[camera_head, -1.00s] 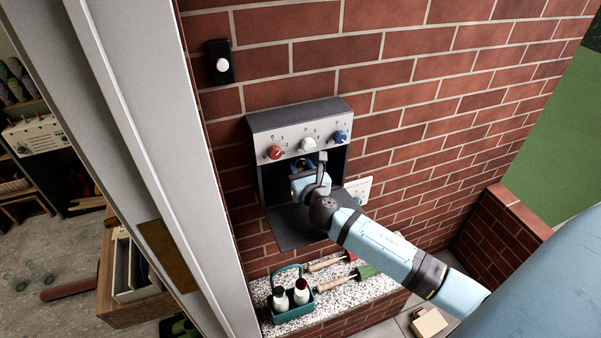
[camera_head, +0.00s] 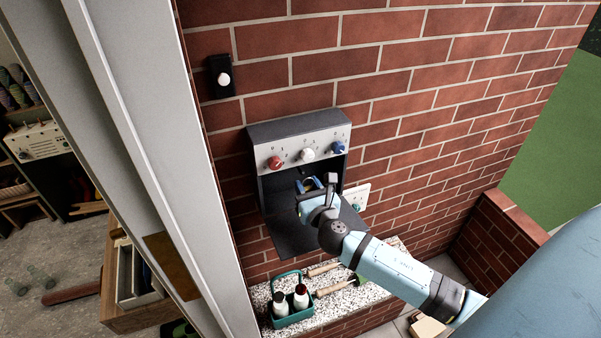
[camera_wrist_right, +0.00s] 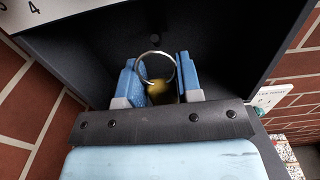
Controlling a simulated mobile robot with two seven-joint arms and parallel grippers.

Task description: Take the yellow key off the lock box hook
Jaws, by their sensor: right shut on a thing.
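The dark grey lock box (camera_head: 258,133) is on the brick wall, its door (camera_head: 290,238) folded down and red, white and blue knobs on its front panel. My right gripper (camera_head: 311,184) is at the box opening. In the right wrist view its blue fingers (camera_wrist_right: 158,85) are shut on the yellow key (camera_wrist_right: 160,90), which is blurred and partly hidden behind the wrist plate. The key's metal ring (camera_wrist_right: 142,60) stands up between the fingers. A small dark spot shows on the back wall above the ring; I cannot tell whether it is the hook. My left gripper is not in view.
A green carrier with two bottles (camera_head: 279,321) and hand tools (camera_head: 340,287) stand on the speckled ledge below the box. A white wall plate (camera_head: 361,192) is right of the box. A pale post (camera_head: 160,150) rises on the left.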

